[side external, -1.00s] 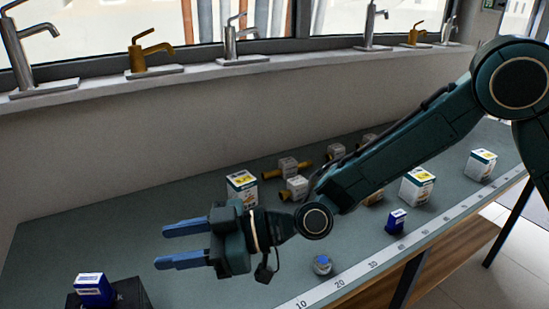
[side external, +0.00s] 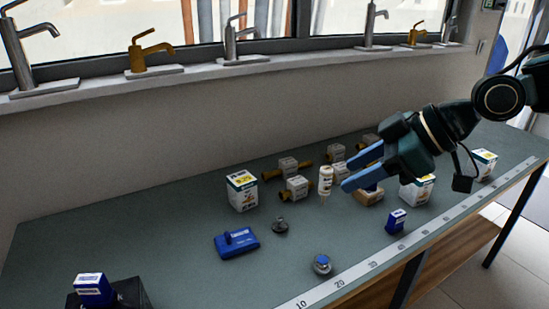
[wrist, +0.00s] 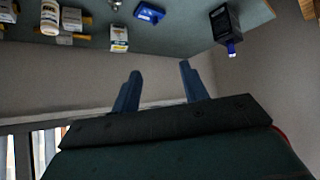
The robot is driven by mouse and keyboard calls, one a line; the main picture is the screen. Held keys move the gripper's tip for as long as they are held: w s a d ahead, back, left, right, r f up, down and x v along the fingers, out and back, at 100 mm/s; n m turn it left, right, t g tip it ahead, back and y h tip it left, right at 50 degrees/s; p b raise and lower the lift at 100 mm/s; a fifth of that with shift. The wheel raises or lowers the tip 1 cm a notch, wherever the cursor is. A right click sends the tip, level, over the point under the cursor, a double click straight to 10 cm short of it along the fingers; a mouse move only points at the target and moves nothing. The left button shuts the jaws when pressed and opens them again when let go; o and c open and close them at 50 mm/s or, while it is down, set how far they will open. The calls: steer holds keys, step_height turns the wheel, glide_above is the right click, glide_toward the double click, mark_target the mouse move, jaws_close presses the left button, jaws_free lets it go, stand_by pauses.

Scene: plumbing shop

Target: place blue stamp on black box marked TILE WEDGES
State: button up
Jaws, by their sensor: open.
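A black box (side external: 132,292) stands at the near left of the bench, cut off by the side picture's bottom edge. Its marking is not readable. My gripper (side external: 347,177) is open and empty, above the right half of the bench, far from both. Its two blue fingers (wrist: 159,68) are apart with nothing between them.
A blue flat piece with a raised handle (side external: 237,244), a dark round part (side external: 280,226), a small jar (side external: 322,264) and a blue box (side external: 396,221) lie spread about. Cartons, a white bottle (side external: 325,180) and brass fittings stand behind. The bench's left middle is clear.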

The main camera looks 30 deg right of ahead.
steer(key=s+d+f+m+g+h, duration=0.1)
steer(key=s+d+m+h, duration=0.5)
steer(key=s+d, duration=1)
steer(key=s+m, duration=0.1)
steer(key=m, duration=0.1)
steer(key=shift+d+f+m+g, duration=0.2)
steer(key=shift+f+m+g, duration=0.1)
steer(key=shift+f+g, duration=0.1)
